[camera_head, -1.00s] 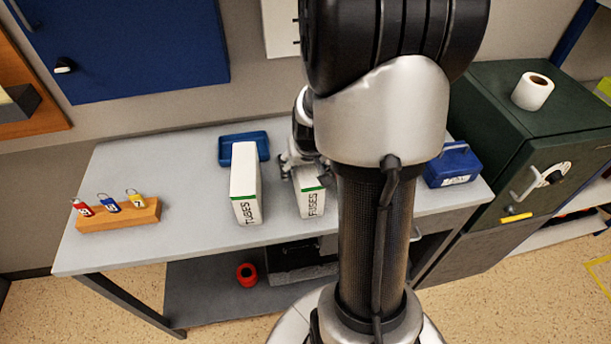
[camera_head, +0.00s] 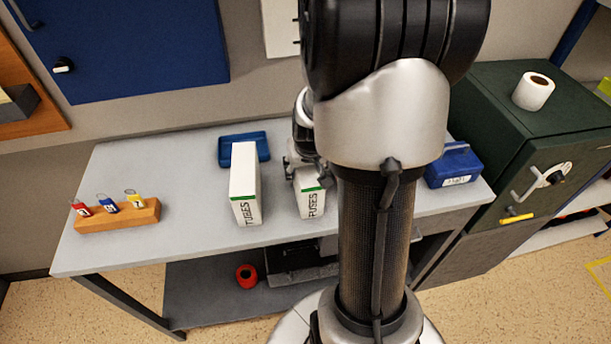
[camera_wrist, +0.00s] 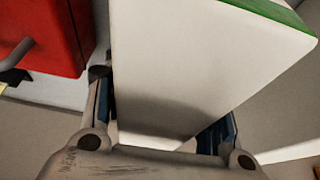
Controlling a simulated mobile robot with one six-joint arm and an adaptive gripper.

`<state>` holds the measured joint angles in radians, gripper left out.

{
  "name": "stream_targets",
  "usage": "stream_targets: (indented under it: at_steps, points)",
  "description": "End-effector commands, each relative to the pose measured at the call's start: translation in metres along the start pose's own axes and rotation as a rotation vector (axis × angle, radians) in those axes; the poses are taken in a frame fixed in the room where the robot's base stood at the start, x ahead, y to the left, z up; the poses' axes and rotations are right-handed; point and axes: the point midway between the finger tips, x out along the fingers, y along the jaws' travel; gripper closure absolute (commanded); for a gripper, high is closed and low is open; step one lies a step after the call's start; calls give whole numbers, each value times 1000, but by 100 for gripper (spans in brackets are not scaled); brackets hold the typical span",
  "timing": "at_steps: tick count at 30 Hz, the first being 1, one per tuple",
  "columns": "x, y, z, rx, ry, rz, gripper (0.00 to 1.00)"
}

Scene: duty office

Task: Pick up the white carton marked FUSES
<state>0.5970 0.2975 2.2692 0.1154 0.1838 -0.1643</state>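The white carton marked FUSES (camera_head: 312,204) stands upright on the grey table, with a green band near its top. My gripper (camera_head: 306,172) is at its top, and my arm hides part of that area. In the wrist view the carton (camera_wrist: 190,70) fills the middle as a plain white face with a green edge. The gripper's fingers (camera_wrist: 165,128) stand apart on either side of it, with blue inner pads showing. The carton hides part of the right finger. Firm contact on both sides is not visible.
A similar white carton marked TUBES (camera_head: 244,190) stands close on the left. A blue tray (camera_head: 230,140) lies behind it. A wooden block with coloured tags (camera_head: 118,217) is at left. A blue box (camera_head: 455,167) is at right. A red object (camera_wrist: 40,35) is close in the wrist view.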

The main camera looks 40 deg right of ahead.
Motion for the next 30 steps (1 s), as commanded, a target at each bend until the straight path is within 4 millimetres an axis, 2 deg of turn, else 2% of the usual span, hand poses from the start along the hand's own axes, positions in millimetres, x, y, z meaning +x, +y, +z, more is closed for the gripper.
stream_targets:
  at_steps: [2,15,26,30]
  points:
    - [0,0,0,0,0,0,56]
    - [0,0,0,0,0,0,85]
    - [-4,0,-2,0,1,0,85]
    - [-18,0,-9,0,4,0,85]
